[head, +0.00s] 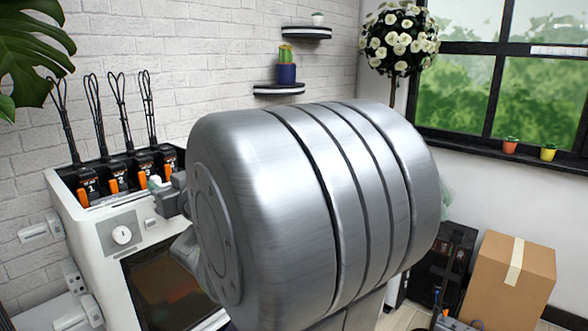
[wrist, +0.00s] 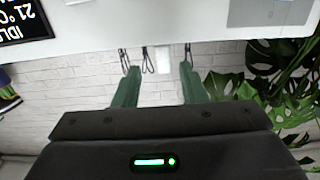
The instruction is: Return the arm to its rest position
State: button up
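In the wrist view my gripper (wrist: 159,72) shows two green fingers spread well apart. Nothing is held between them; a white brick wall and a small white item show through the gap. In the head view a large brushed-metal link of my own arm fills the middle and hides much of the room behind it. My gripper cannot be made out clearly there.
A white machine (head: 112,232) with several numbered black-and-orange units stands at left, close to my arm. A cardboard box (head: 508,278) stands on the floor at right. Two wall shelves (head: 279,90) hold small plants. A flowering tree (head: 399,42) stands by the window.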

aim_at(160, 181)
jog(key=p+x, duration=0.1)
jog(key=x, duration=0.5)
dwell(0.3)
